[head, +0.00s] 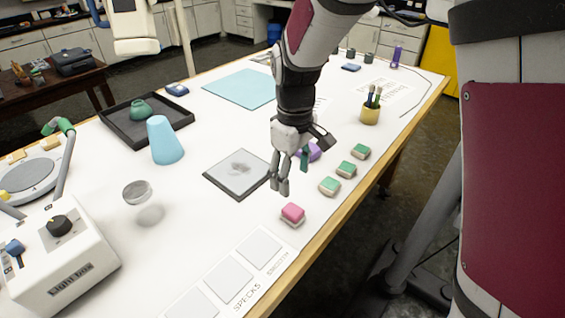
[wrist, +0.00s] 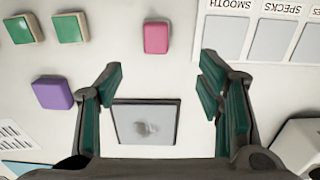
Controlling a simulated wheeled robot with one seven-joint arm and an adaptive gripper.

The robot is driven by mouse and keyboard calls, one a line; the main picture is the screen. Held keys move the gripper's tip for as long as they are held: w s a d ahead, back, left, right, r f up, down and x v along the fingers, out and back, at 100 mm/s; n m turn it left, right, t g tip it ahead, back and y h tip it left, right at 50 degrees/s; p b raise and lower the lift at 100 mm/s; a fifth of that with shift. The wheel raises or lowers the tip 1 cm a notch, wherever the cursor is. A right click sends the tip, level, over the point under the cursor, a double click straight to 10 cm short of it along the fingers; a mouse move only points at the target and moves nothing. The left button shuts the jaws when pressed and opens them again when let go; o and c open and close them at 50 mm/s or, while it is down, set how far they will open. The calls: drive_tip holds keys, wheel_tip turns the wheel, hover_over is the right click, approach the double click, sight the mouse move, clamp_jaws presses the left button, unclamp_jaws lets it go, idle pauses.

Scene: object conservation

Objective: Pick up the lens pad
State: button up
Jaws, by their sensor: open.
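No pad is labelled as the lens pad, so I cannot tell which one it is. Small block-like pads lie on the white table: a pink one (head: 292,214), green ones (head: 330,186), and a purple one (head: 309,151) partly hidden behind my gripper. My gripper (head: 283,182) is open and empty above the table, between the dark-framed grey plate (head: 228,184) and the pads. In the wrist view, the pink pad (wrist: 156,38) lies beyond the open fingers (wrist: 161,72), near their midline. The purple pad (wrist: 53,93) is left of the left finger.
The framed plate, with a smudge, shows between the fingers in the wrist view (wrist: 146,124). Pale squares marked SMOOTH and SPECKS (head: 228,280) lie at the front. A blue cone (head: 164,140), a clear dish (head: 137,193) and a light box (head: 60,255) stand left; a yellow pen cup (head: 370,114) stands right.

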hover_over(293, 209)
drive_tip(key=f, duration=0.8)
drive_tip(key=shift+s+a, duration=0.25)
drive_tip(key=shift+w+d+f+p, duration=0.1)
drive_tip(key=shift+d+f+p, duration=0.05)
drive_tip(key=shift+f, duration=1.2)
drive_tip(key=shift+w+d+f+p, duration=0.1)
drive_tip(key=shift+f+p, duration=0.05)
drive_tip(key=shift+f, duration=1.2)
drive_tip(key=shift+c, duration=0.2)
drive_tip(key=c, duration=1.2)
drive_tip(key=shift+r, duration=0.1)
